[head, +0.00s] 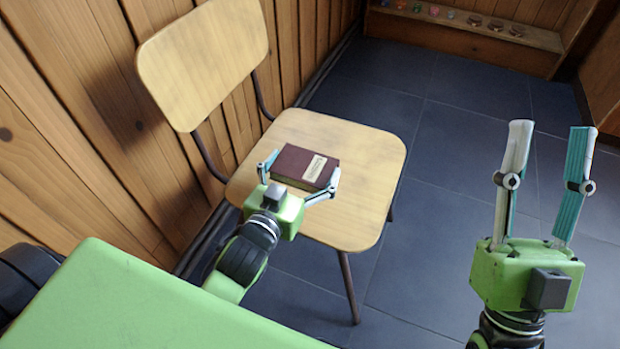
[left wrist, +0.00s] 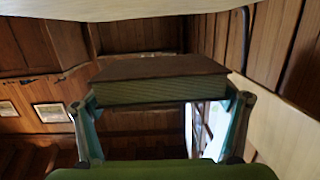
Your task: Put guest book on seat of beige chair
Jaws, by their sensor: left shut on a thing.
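The guest book (head: 300,167), dark red-brown with a pale label, lies flat between the fingers of my left gripper (head: 300,176), which is shut on its two sides. In the head view the book is over the middle of the beige chair's seat (head: 357,152). The left wrist view shows the book's page edge (left wrist: 150,91) between both fingers. A pale surface, seemingly the seat (left wrist: 90,8), appears apart from the book there, with brown wood seen between them. My right gripper (head: 551,130) is open and empty, over the floor to the right of the chair.
The chair's backrest (head: 203,62) rises at the seat's far left, near the plank wall (head: 85,75). A low wooden shelf (head: 465,37) with several small items stands at the back. The dark tiled floor (head: 440,220) between chair and right gripper is clear.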

